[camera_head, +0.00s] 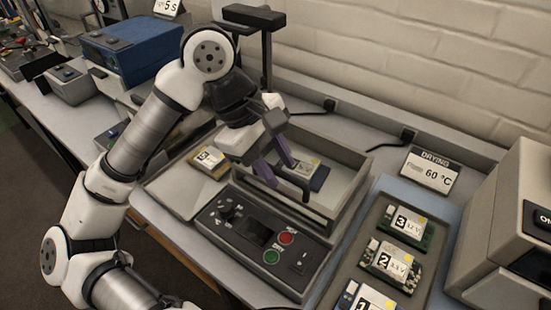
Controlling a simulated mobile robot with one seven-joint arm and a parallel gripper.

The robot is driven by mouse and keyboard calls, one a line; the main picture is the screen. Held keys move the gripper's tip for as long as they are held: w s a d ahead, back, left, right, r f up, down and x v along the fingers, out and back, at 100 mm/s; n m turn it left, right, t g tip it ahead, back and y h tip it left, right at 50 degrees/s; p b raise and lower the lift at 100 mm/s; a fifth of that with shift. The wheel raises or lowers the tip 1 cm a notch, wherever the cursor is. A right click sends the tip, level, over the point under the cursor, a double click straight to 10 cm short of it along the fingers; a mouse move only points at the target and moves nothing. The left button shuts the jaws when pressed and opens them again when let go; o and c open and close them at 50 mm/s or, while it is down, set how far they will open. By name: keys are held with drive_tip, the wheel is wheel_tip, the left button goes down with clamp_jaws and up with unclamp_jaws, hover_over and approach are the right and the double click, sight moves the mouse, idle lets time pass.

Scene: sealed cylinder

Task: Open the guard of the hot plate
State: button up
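The hot plate unit (213,237) stands mid-bench, its dark control panel in front with a red button, a green button and a small screen. Behind the panel is a pale framed bay with a clear-looking guard (335,207); its exact position is hard to tell. A dark bar-like handle (293,187) shows at the guard's front. A labelled board (314,177) lies behind the handle, partly covered by my gripper. My gripper (274,161) points down above the bay, its two purple fingers apart, close to the handle. Whether they touch it cannot be told.
Another labelled board (208,163) lies at the bay's left. A tray (346,270) of numbered boards is at right, near a "DRYING 60 °C" sign (432,170) and a grey machine (505,240). A black post (266,55) rises behind my gripper. A blue box (130,50) stands back left.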

drive_tip(key=shift+c, duration=0.3)
clamp_jaws()
drive_tip(key=shift+w+d+r, duration=0.1)
drive_tip(key=shift+d+r, duration=0.05)
